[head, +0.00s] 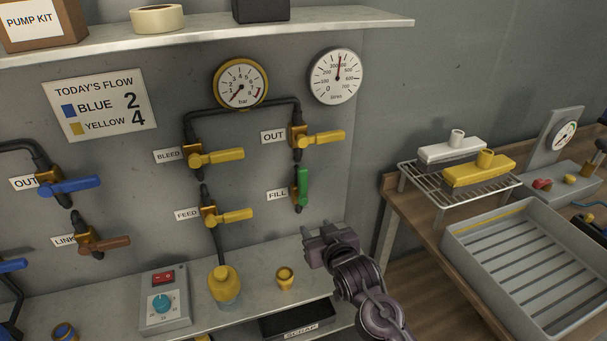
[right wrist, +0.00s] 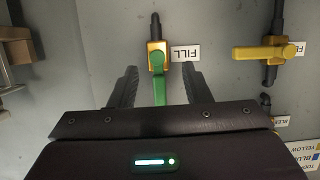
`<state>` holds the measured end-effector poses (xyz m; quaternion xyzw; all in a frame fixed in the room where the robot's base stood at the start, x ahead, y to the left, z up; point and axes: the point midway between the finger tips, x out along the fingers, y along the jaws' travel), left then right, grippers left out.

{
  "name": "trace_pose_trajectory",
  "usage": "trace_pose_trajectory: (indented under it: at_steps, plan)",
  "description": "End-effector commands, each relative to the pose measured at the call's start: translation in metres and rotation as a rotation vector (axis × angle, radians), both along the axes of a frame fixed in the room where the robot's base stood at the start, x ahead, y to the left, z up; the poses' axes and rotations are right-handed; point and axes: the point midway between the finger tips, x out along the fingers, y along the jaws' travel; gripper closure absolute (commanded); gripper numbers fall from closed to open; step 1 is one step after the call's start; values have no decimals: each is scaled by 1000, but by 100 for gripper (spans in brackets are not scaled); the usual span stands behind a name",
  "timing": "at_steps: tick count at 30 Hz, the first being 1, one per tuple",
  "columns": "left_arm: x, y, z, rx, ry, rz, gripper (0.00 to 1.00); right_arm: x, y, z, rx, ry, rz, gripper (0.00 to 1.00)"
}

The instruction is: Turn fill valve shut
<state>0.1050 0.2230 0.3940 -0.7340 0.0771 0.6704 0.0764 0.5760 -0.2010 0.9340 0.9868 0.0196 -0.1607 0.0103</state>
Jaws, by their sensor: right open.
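The fill valve (head: 301,188) is on the wall panel beside the FILL label (head: 277,195). In the right wrist view, the open fingers (right wrist: 162,88) stand on either side of the green handle (right wrist: 160,88), with a gap on both sides. The brass valve body (right wrist: 157,56) shows beyond the fingertips. My left gripper is not in view.
The OUT valve (head: 319,138) with a yellow handle is above, and the FEED valve (head: 230,216) is to the left. A shelf below holds a brass fitting (head: 285,278), a yellow-capped bottle (head: 223,284) and a control box (head: 165,298). A wooden bench with a grey tray (head: 480,240) is right.

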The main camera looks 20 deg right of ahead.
Motion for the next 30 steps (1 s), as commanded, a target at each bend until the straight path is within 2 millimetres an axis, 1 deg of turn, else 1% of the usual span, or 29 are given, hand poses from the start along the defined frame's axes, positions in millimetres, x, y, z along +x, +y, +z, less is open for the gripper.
trace_pose_trajectory:
  at_steps: [1,2,3,7,9,14,21,25,30]
  plan:
    - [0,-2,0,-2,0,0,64,13,-1,17,5,-68,-2,56]
    - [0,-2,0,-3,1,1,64,18,-2,24,9,-103,-3,56]
    - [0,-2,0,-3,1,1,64,25,-3,36,14,-153,-5,56]
    - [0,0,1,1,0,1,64,42,-6,66,23,-275,-5,56]
    - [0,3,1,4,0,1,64,47,-6,74,27,-311,-5,56]
    - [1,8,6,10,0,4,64,65,-6,79,29,-327,-7,56]
    - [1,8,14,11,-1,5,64,103,-5,79,28,-325,-7,56]
    - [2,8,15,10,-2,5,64,117,-4,77,28,-324,-6,56]
    - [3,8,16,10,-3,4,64,124,-4,76,28,-322,-6,56]
